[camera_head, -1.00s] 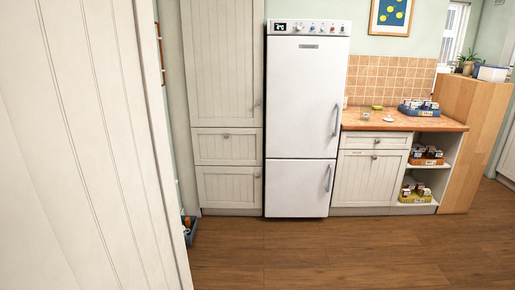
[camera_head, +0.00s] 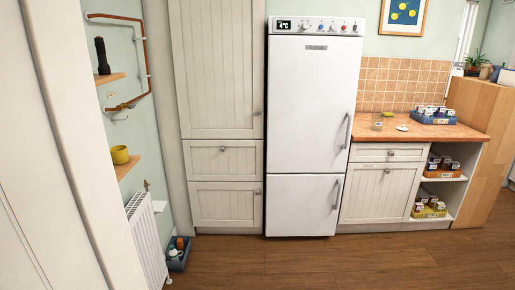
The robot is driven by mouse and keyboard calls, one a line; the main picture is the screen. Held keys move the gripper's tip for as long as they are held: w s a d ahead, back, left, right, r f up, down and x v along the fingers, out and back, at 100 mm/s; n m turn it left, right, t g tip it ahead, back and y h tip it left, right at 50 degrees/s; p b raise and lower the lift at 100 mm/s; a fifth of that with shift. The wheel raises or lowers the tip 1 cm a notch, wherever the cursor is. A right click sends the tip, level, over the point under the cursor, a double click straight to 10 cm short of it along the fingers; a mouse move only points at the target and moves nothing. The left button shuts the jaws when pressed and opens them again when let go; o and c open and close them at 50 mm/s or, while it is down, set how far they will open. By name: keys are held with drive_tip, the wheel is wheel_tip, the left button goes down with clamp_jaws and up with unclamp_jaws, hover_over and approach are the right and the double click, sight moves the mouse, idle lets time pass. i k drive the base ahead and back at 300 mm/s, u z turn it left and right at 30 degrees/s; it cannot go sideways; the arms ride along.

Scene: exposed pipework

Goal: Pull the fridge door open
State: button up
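The white fridge (camera_head: 309,140) stands upright against the back wall, right of the middle of the head view. Its tall upper door (camera_head: 308,108) is shut, with a vertical grey handle (camera_head: 348,131) on its right side. A smaller lower door (camera_head: 300,205) is shut below it, with its own handle (camera_head: 337,194) at the upper right. A control strip with a small display and several knobs runs along the top. My gripper does not show in this view, so its state is hidden.
Tall cream cabinets (camera_head: 218,85) stand left of the fridge. A counter (camera_head: 420,130) with a blue crate (camera_head: 433,116) is to its right. At left are a white radiator (camera_head: 147,243), a copper pipe (camera_head: 145,55) and a blue box (camera_head: 178,254). Wooden floor (camera_head: 330,262) before the fridge is clear.

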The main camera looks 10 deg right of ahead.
sight(313, 80)
drive_tip(key=z, duration=0.05)
drive_tip(key=i, duration=2.75)
drive_tip(key=z, duration=1.25)
drive_tip(key=k, duration=0.4)
drive_tip(key=z, duration=0.35)
